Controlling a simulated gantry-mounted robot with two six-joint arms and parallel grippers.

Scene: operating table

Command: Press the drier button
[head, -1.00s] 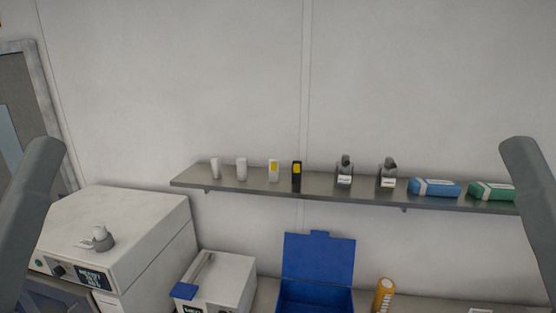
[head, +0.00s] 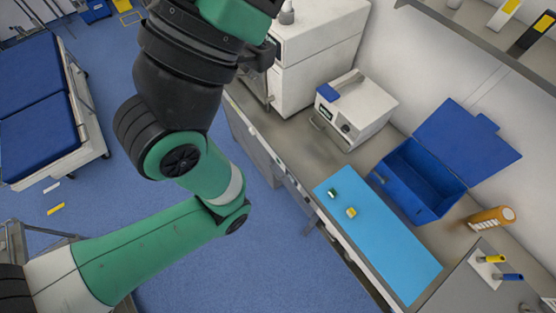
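Two white machines stand on the counter, and I cannot tell for sure which is the drier. The larger white machine (head: 318,55) is at the top centre. My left arm covers its left side, and its front panel is mostly hidden. The smaller white machine (head: 362,112) has a blue part on top, a dark display and a round knob on its front. No button can be made out clearly. My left arm, green and black, rises from the lower left to the top edge. No fingers of it show. My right arm and gripper are out of view.
A blue mat (head: 375,240) with small green and yellow items lies on the counter. An open blue box (head: 415,180) and an orange bottle (head: 490,217) stand behind it. A shelf (head: 480,45) crosses the top right. A blue-padded bed (head: 45,105) stands at far left.

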